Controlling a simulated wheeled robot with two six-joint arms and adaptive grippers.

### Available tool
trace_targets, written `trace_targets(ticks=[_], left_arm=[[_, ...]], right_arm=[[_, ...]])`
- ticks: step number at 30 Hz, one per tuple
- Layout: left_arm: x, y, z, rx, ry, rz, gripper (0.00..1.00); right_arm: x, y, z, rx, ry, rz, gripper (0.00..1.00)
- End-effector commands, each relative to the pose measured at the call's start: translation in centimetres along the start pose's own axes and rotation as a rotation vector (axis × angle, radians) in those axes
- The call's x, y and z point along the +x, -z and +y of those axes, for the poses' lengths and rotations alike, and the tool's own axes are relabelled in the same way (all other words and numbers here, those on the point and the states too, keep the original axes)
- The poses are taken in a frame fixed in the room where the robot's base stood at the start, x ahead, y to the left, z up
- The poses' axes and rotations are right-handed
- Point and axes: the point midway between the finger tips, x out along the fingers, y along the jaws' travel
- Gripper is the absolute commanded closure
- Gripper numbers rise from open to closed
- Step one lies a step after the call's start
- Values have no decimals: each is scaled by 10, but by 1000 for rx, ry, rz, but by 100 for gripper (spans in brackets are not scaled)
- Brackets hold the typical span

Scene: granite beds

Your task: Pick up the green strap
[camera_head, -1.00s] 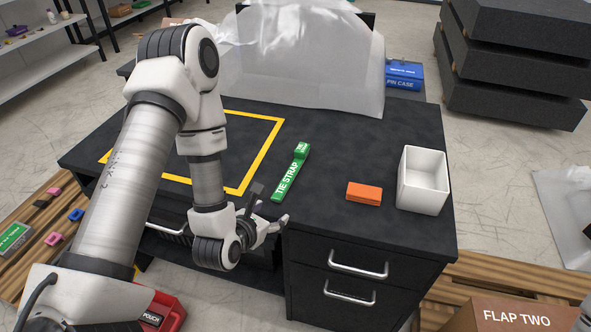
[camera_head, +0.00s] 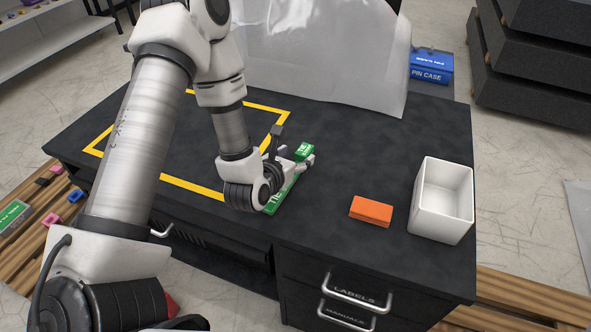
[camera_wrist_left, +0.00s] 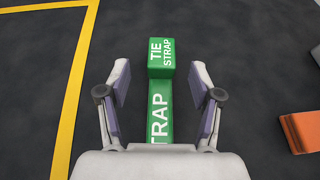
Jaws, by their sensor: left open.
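The green strap (camera_head: 303,154), a long green bar with white lettering and a raised block at its far end, lies on the dark desk top. My left gripper (camera_head: 295,158) is over it in the head view and hides its middle part. In the left wrist view the strap (camera_wrist_left: 160,100) runs between the two open fingers of the left gripper (camera_wrist_left: 160,88), with its raised end block beyond the fingertips. A gap shows on both sides of the strap. My right gripper is in neither view.
An orange block (camera_head: 371,211) and a white open box (camera_head: 442,200) stand to the right on the desk (camera_head: 325,238). A yellow outline (camera_head: 193,187) marks the desk's left part. A translucent sheet (camera_head: 320,60) stands at the back, near a blue pin case (camera_head: 431,67).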

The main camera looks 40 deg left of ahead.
Motion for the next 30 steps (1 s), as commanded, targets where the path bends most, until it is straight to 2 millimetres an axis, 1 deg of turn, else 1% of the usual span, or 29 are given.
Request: trace_targets(ticks=[1,3,6,12,13,14,15,17,18,27,30], left_arm=[[9,0,-2,7,1,0,35],[22,1,-3,5,0,-2,35],[34,1,-2,3,0,-2,35],[36,2,-2,2,0,-1,35],[36,2,-2,3,0,-1,39],[36,2,-2,3,0,-1,50],[36,2,-2,3,0,-1,64],[36,2,-2,3,0,-1,85],[36,2,-2,3,0,-1,99],[35,2,-2,3,0,1,100],[35,-1,-1,3,0,0,100]], right_arm=[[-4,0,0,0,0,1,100],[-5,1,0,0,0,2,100],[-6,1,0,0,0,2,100],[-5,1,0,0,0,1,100],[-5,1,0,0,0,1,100],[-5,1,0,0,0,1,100],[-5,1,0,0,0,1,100],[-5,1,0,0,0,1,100],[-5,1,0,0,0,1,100],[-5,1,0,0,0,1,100],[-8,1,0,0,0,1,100]])
